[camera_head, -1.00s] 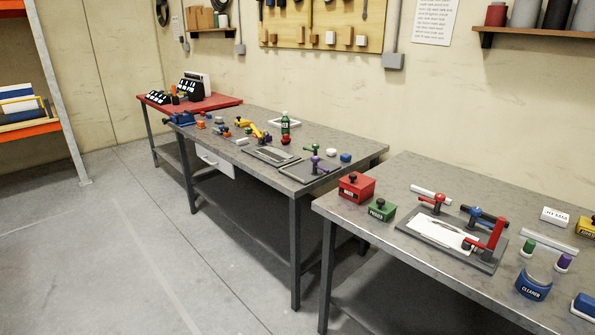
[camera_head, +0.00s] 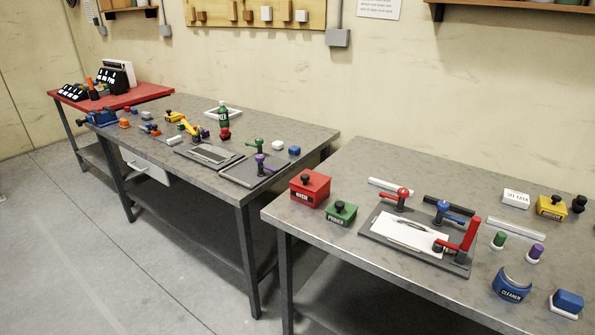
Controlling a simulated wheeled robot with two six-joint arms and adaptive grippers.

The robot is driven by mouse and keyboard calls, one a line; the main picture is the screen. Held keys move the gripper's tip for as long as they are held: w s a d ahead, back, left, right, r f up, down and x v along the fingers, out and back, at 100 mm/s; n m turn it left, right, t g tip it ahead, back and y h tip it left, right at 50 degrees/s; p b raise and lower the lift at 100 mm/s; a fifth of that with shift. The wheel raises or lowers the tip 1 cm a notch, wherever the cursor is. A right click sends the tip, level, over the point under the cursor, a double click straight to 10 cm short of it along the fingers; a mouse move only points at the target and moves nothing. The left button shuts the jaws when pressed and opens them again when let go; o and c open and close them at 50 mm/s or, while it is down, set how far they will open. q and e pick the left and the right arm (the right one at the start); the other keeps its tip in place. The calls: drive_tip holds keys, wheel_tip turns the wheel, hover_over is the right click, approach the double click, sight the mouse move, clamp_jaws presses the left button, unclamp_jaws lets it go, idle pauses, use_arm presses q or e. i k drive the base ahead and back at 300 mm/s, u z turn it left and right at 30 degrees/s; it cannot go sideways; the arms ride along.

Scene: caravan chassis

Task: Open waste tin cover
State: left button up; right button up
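Neither of my grippers is in view.
Right of the tins is a dark fixture board (camera_head: 379,232) with red and blue clamps. A blue cleaner container (camera_head: 512,285) and a yellow box (camera_head: 551,207) stand further right. Another workbench (camera_head: 318,136) stands behind left, with a gap between. The floor at left is clear.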

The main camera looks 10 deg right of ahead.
sight(311, 180)
drive_tip(key=z, duration=0.4)
drive_tip(key=i, duration=0.6)
drive_tip(key=z, duration=0.6)
